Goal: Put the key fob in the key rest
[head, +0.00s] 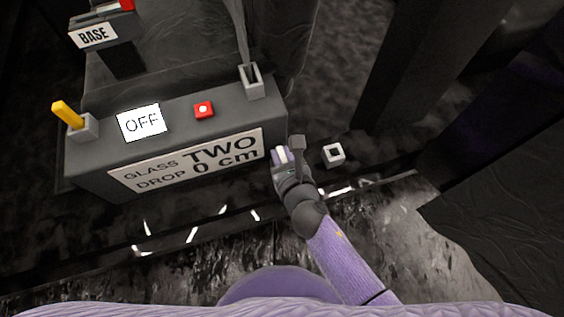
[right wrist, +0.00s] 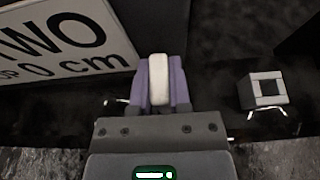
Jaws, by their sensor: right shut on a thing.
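My right gripper (head: 280,156) is shut on a pale, rounded, elongated thing, which I take to be the key fob (right wrist: 159,80). In the right wrist view, the fob stands between the two purple fingers of the gripper (right wrist: 161,82). A small grey-white square block with a dark square opening, which looks like the key rest (head: 333,154), is to the right of the gripper. It also shows at the right of the wrist view (right wrist: 265,90), apart from the fob. The fob's lower part is hidden between the fingers. My left gripper is not in view.
A grey control box (head: 230,112) with a "GLASS TWO DROP 0 cm" sign (head: 187,160) stands just left of the gripper. It bears a yellow lever (head: 67,114), an OFF panel (head: 142,122) and a red button (head: 203,110). Dark surface lies around the rest.

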